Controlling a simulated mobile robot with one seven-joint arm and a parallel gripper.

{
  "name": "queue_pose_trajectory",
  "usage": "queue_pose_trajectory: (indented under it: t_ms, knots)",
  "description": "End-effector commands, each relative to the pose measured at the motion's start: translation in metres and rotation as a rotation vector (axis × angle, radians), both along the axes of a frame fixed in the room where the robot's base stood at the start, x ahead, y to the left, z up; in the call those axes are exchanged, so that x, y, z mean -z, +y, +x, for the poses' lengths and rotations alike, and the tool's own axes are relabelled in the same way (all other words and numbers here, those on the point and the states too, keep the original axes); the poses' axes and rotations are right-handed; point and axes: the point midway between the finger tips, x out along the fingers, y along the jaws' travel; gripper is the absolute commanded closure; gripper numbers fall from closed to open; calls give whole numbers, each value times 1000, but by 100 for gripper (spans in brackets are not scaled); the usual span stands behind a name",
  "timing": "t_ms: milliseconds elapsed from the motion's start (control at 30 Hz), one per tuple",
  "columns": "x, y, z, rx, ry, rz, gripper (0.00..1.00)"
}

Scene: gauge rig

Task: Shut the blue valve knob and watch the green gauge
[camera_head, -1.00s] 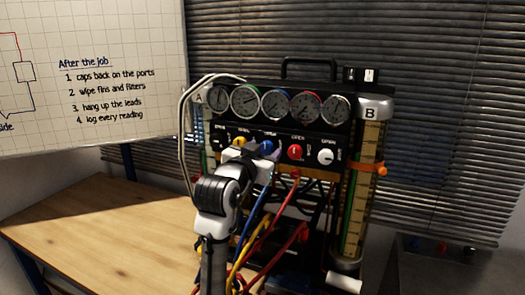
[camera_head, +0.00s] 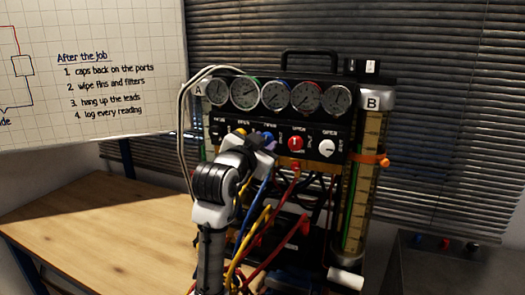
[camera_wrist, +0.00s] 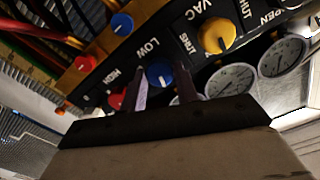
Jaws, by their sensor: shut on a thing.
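The blue valve knob (camera_wrist: 159,73) sits on the black panel beside the word LOW. My gripper (camera_wrist: 161,88) is shut on it, one finger on each side; the fingers hide part of its sides. In the head view a little of the blue knob (camera_head: 268,136) shows above my tilted gripper (camera_head: 263,143). A row of round gauges runs above the knobs. The second gauge from the left (camera_head: 245,93) has a green edge at its upper right and seems to be the green gauge. Its needle is too small to read surely.
A yellow knob (camera_wrist: 217,36) and a red knob (camera_wrist: 117,100) flank the blue one. White (camera_head: 327,148) and red (camera_head: 296,144) knobs stand to the right in the head view. Coloured hoses (camera_head: 262,215) hang below the panel. The wooden table (camera_head: 100,225) is bare at left.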

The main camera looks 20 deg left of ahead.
Motion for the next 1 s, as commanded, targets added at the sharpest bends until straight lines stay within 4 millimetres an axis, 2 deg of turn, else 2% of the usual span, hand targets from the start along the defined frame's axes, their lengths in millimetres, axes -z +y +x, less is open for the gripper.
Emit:
queue_pose_trajectory:
  t_ms: [1000]
  knots:
    - [3, 0, 0, 1, -33, 962, 92]
